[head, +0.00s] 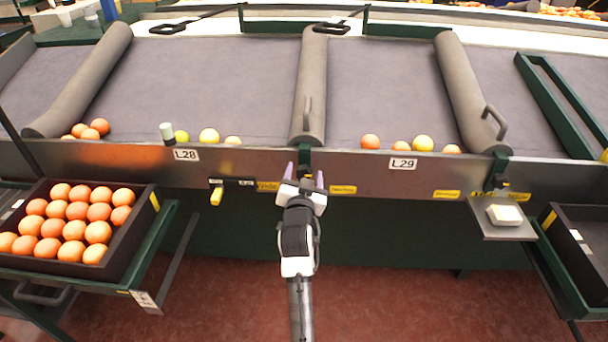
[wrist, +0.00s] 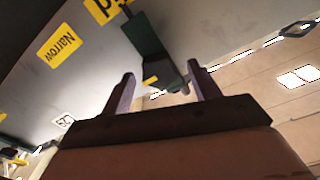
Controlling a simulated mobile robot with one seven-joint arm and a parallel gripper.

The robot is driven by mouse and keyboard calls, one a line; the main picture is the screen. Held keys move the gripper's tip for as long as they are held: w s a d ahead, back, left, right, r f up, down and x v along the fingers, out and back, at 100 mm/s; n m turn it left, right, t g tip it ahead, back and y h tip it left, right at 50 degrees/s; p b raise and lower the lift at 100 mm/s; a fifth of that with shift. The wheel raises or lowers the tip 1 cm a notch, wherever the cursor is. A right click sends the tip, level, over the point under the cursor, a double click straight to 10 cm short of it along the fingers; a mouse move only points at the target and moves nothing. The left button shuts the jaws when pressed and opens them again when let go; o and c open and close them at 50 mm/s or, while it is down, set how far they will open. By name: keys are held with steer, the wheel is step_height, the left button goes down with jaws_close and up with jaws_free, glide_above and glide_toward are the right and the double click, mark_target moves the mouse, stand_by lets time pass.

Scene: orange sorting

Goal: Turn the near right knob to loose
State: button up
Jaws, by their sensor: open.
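My gripper (head: 305,175) is open in front of the metal front rail, at the foot of the middle padded divider. A dark green bracket (head: 304,157) there stands just beyond the fingers. In the wrist view, the dark green bracket with a dark end (wrist: 152,50) shows beyond and between the two open fingers of my gripper (wrist: 161,76). I cannot tell whether they touch it. A second dark green bracket with a dark knob-like part (head: 498,178) is on the rail at the right divider. The knob settings are too small to read.
A yellow-handled part (head: 216,196) hangs from the rail at left. A small shelf (head: 490,232) juts out at right. A crate of oranges (head: 142,226) stands at left. Several fruits lie behind the rail.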

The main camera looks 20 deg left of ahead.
steer(key=shift+c, duration=0.3)
steer(key=c, duration=0.9)
steer(key=shift+n, duration=0.3)
steer(key=n+p, duration=0.2)
steer(key=n, duration=0.2)
steer(key=shift+a+n, duration=0.1)
steer(key=shift+n, duration=0.2)
steer(key=n+p, duration=0.2)
steer(key=n, duration=0.2)
steer(key=shift+s+a+n, duration=0.1)
steer(key=shift+n, duration=0.2)
steer(key=n+p, duration=0.3)
steer(key=n, duration=0.1)
steer(key=shift+a+f+n+p, duration=0.15)
steer(key=shift+n+p, duration=0.45)
steer(key=shift+n, duration=0.4)
steer(key=shift+f+n+p, duration=0.1)
steer(key=shift+n+p, duration=0.5)
steer(key=shift+n, duration=0.4)
